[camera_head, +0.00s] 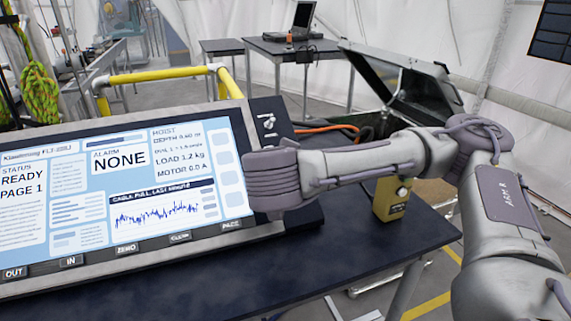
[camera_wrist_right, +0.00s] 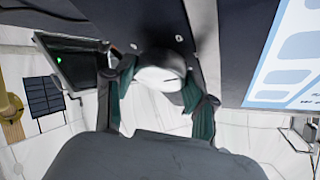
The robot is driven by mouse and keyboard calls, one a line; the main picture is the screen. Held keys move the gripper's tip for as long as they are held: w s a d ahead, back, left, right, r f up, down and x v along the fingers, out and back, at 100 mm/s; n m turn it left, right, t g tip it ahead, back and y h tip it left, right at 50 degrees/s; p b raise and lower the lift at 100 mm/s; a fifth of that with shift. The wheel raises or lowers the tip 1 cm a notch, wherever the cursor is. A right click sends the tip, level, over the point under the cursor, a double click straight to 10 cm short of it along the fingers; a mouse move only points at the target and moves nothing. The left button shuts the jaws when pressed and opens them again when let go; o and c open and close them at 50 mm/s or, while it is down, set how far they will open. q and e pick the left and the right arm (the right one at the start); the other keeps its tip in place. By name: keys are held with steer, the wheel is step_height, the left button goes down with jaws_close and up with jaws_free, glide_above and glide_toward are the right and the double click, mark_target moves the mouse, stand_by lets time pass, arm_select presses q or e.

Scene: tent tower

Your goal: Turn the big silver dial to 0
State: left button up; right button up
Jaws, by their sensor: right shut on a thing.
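The big silver dial (camera_wrist_right: 157,76) shows in the right wrist view as a pale rounded knob on the dark strip beside the screen. My right gripper (camera_wrist_right: 159,86) has its green-padded fingers on both sides of the dial and is shut on it. In the head view my right wrist lies in front of the console's right edge and hides the dial and the fingers. The dial's marks and pointer cannot be read. The console screen (camera_head: 70,205) reads READY, PAGE 1 and alarm NONE. My left gripper is not in view.
A small silver switch (camera_head: 268,122) sits on the dark strip above my wrist. A yellow box (camera_head: 391,200) stands under my right forearm, near an open black case (camera_head: 400,85). A yellow rail (camera_head: 160,76) runs behind the console. The dark table (camera_head: 350,250) is clear in front.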

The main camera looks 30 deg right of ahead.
steer(key=shift+f, duration=0.1)
steer(key=o, duration=1.2)
steer(key=shift+c, duration=0.2)
steer(key=shift+s+a, duration=0.1)
steer(key=v, duration=0.4)
steer(key=shift+a+r, duration=0.1)
steer(key=shift+r, duration=0.15)
steer(key=v, duration=0.7)
steer(key=shift+s, duration=0.3)
